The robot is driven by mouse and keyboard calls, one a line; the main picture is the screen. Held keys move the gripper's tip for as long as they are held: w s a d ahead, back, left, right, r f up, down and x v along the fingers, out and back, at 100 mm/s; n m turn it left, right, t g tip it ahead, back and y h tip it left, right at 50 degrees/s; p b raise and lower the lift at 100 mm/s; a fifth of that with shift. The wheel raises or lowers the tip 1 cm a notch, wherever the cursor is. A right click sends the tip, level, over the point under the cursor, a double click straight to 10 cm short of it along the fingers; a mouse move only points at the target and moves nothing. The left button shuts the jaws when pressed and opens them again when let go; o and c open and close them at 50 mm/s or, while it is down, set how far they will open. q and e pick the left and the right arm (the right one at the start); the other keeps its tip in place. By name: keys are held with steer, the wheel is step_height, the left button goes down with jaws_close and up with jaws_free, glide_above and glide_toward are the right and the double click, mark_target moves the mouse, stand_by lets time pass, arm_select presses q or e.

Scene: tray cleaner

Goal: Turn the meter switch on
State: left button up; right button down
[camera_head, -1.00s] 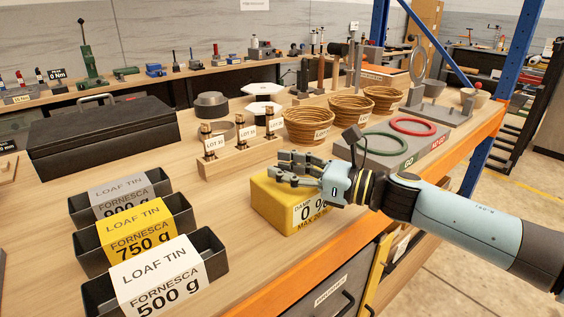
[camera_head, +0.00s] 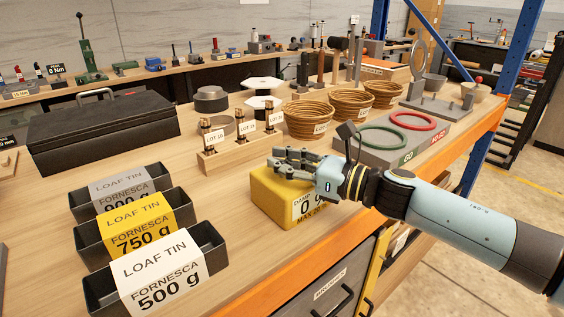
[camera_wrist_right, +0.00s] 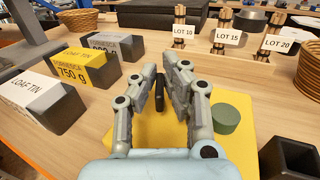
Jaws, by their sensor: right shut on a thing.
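The yellow meter box (camera_head: 275,205) with a white label reading partly "0 %" stands near the front edge of the bench. In the right wrist view its yellow top (camera_wrist_right: 236,150) shows a round green button (camera_wrist_right: 226,118) and a dark upright switch lever (camera_wrist_right: 160,92). My right gripper (camera_head: 280,165) is low over the box top. In the right wrist view its fingers (camera_wrist_right: 164,80) stand on both sides of the lever and are shut on it. The fingers hide part of the lever and box top. My left gripper is in neither view.
Loaf tins (camera_head: 150,275) stand at the front left. A wooden rack with lot labels (camera_head: 240,150) is behind the box, with wicker baskets (camera_head: 312,120) beyond it. A grey block with green and red rings (camera_head: 400,150) lies to the right.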

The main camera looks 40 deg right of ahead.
steer(key=m+t+h, duration=0.1)
steer(key=m+h, duration=0.1)
steer(key=h, duration=0.1)
steer(key=shift+a, duration=0.1)
steer(key=m+t+h, duration=0.1)
steer(key=m+h, duration=0.1)
steer(key=h, duration=0.2)
steer(key=shift+m, duration=0.4)
steer(key=c, duration=1.4)
jaws_free()
steer(key=shift+c, duration=0.2)
